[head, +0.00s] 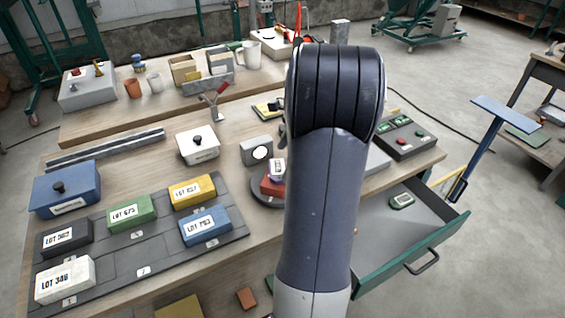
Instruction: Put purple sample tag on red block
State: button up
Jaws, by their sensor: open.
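The red block (268,187) sits on a dark round plate (262,203) near the middle of the table, partly hidden behind my arm. A small tag with a white face and purple edges (278,169) appears to rest on top of the red block. Its right side is close to my arm's edge, and I cannot tell exactly how it lies. My arm stands upright across the middle of the head view. My gripper is hidden behind it.
Several labelled blocks, including yellow (192,191), green (131,213) and blue (206,226), stand on a dark mat at left. A white lidded box (198,146) and a grey gauge box (257,151) stand behind. An open green drawer (412,247) juts out at right.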

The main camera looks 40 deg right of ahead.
jog(key=v, duration=0.9)
dwell(1.1)
